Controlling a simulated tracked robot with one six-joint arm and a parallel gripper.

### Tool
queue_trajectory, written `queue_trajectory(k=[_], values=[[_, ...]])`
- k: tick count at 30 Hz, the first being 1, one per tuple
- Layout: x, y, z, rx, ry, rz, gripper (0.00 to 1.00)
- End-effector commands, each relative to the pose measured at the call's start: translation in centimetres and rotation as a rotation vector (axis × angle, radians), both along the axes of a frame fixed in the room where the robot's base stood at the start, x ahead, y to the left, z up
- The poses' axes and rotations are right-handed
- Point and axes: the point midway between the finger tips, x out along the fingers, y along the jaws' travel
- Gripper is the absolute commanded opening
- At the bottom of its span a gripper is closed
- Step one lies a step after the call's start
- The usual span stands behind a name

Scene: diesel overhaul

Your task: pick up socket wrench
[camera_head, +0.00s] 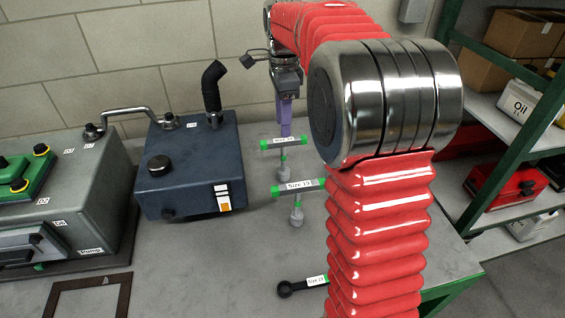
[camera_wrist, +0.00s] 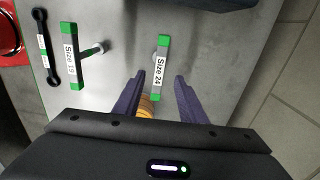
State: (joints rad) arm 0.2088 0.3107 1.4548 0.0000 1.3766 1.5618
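A socket wrench with green ends and a "Size 24" label (camera_wrist: 160,68) lies just ahead of my gripper (camera_wrist: 156,80) in the wrist view. The gripper's two purple fingers are apart, with the near end of this wrench close to the gap between them. In the head view, the purple fingers (camera_head: 286,115) point down just behind the far socket wrench (camera_head: 283,142). A second socket wrench, labelled "Size 19" (camera_wrist: 75,55), lies to the left in the wrist view. In the head view the nearer socket wrench (camera_head: 298,186) is partly beside my red arm.
A black flat wrench (camera_head: 300,285) lies near the front, partly hidden by my arm. A blue tank (camera_head: 190,165) with a black pipe stands left of the wrenches. A green shelf (camera_head: 515,120) stands right. An orange banded thing (camera_wrist: 146,106) shows between the fingers.

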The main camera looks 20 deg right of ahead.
Motion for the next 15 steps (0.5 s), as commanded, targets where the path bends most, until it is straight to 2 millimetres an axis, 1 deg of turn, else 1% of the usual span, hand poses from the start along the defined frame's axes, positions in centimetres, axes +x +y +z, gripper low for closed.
queue_trajectory(k=[1, 3, 6, 9, 15], values=[[-0.1, 0.0, -0.8, 0.001, 0.004, 0.0, 0.38], [0.0, 0.0, -1.8, 0.0, 0.002, 0.0, 0.38], [0.0, 0.0, -2.9, 0.0, 0.001, 0.0, 0.38], [0.0, 0.0, -3.3, 0.0, 0.0, 0.0, 0.38], [0.0, 0.0, -3.3, 0.0, 0.0, 0.0, 0.38]])
